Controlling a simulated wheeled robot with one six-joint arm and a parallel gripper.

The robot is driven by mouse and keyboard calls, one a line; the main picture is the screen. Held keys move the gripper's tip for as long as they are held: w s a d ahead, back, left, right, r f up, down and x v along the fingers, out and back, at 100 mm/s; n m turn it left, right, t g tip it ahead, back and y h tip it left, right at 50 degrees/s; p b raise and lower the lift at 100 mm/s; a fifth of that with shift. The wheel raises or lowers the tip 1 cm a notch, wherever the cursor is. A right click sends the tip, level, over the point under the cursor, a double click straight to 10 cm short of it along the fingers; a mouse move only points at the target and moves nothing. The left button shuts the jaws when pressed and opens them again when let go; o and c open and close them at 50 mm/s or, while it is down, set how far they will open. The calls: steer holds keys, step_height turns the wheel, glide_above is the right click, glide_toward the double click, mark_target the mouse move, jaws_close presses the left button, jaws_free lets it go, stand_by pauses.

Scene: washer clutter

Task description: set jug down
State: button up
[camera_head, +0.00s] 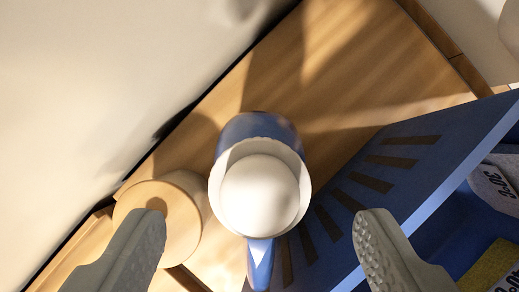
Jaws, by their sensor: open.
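The jug (258,126) is blue outside with a white rim and a pale, rounded inside or filling. It stands in the middle of the view on a wooden surface (300,85), seen from above, with its blue handle pointing toward me. My gripper (265,235) is open, with one grey finger at the lower left and the other at the lower right. The handle lies between the two fingers in the picture, and neither finger touches the jug. The jug's base is hidden beneath its body.
A round pale wooden object (172,210) stands close to the jug's left, partly behind my left finger. A blue slotted panel (400,170) lies to the right, with a blue bin (455,235) holding labelled items beyond it. A pale wall (90,90) borders the left. The wood behind the jug is clear.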

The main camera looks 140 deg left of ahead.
mark_target(258, 220)
steer(key=shift+x, duration=2.8)
steer(key=shift+c, duration=0.5)
steer(key=shift+r, duration=0.15)
jaws_close()
